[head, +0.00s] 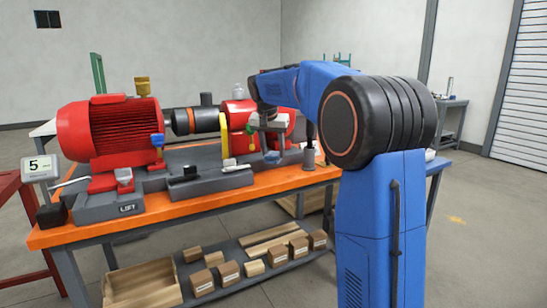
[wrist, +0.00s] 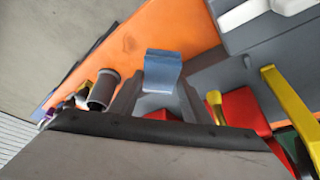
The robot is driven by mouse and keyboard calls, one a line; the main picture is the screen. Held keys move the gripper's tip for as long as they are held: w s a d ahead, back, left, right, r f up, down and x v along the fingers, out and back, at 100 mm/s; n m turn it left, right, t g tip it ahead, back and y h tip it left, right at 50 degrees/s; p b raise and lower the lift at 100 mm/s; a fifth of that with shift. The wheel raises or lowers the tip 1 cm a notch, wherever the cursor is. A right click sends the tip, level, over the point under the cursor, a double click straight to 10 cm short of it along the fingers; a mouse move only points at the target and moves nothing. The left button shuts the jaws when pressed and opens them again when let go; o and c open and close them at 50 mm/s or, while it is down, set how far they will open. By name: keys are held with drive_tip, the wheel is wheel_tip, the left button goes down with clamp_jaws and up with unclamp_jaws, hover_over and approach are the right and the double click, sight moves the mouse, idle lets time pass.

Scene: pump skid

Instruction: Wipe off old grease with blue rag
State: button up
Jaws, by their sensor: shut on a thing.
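My gripper (head: 268,138) is over the right part of the orange bench (head: 215,205), in front of the red pump (head: 238,112). In the wrist view its grey fingers (wrist: 158,95) are shut on the blue rag (wrist: 162,70), which sticks out past the fingertips over the orange top. The rag shows as a small blue patch under the gripper in the head view (head: 272,157). I cannot tell whether the rag touches a surface. A faint darker smudge shows on the orange top in the wrist view; I cannot tell if it is old grease.
A grey cup (wrist: 103,90) stands close beside the gripper. A yellow upright (head: 225,135) and grey base blocks (head: 222,180) are to the left. The large red motor (head: 108,130) fills the bench's left end. Wooden boxes (head: 228,272) lie on the lower shelf.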

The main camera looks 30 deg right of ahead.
drive_tip(key=shift+r, duration=0.35)
drive_tip(key=shift+s+r, duration=0.1)
drive_tip(key=shift+r, duration=1.25)
